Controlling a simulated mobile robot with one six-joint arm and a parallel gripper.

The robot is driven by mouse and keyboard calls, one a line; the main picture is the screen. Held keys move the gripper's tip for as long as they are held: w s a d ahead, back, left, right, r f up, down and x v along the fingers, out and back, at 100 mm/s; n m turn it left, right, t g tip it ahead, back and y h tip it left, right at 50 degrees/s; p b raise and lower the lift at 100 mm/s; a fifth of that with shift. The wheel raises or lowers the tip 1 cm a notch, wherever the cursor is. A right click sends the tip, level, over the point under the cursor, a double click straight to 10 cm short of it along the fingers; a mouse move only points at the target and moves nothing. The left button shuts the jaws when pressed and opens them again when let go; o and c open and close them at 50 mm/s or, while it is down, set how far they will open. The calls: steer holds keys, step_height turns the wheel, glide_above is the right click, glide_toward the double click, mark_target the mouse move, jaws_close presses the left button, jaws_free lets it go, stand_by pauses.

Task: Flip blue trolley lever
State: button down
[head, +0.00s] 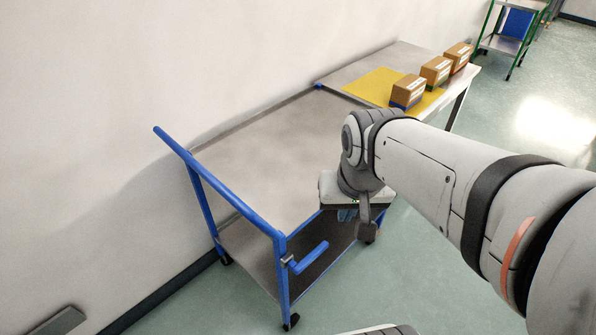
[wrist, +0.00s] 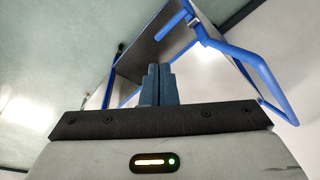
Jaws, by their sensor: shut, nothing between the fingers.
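The blue trolley (head: 205,190) stands along the wall, with a grey top and a lower shelf. Its blue lever (head: 309,259) sticks out from the near right corner post, just below the top rail. The lever also shows in the wrist view (wrist: 172,27), beyond my fingers and slightly right of them. My gripper (head: 346,214) is at the trolley's right side, apart from the lever and to its upper right in the head view. In the wrist view its two dark fingers (wrist: 158,82) are together and hold nothing. The arm partly hides the gripper in the head view.
A table (head: 400,60) behind the trolley carries a yellow mat (head: 375,84) and three boxes (head: 436,72). A green-framed trolley (head: 497,42) stands at the far right. The white wall is close on the trolley's left. Open floor (head: 410,270) lies to its right.

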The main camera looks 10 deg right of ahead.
steer(key=w+f+m+g+b, duration=0.1)
steer(key=w+f+m+b, duration=0.3)
steer(key=w+f+m, duration=0.65)
steer(key=m+g+b, duration=0.2)
steer(key=m+b, duration=0.1)
steer(key=m, duration=1.2)
glide_above(317, 250)
step_height(317, 250, down, 7)
steer(key=shift+w+d+f+m, duration=0.3)
steer(key=shift+w+d+m, duration=0.2)
steer(key=shift+m, duration=0.45)
steer(key=f, duration=0.9)
steer(key=f+b, duration=0.1)
steer(key=f, duration=0.4)
steer(key=shift+s+a, duration=0.35)
steer(key=shift+a, duration=0.05)
steer(key=shift+a+y, duration=0.1)
steer(key=shift+y, duration=0.2)
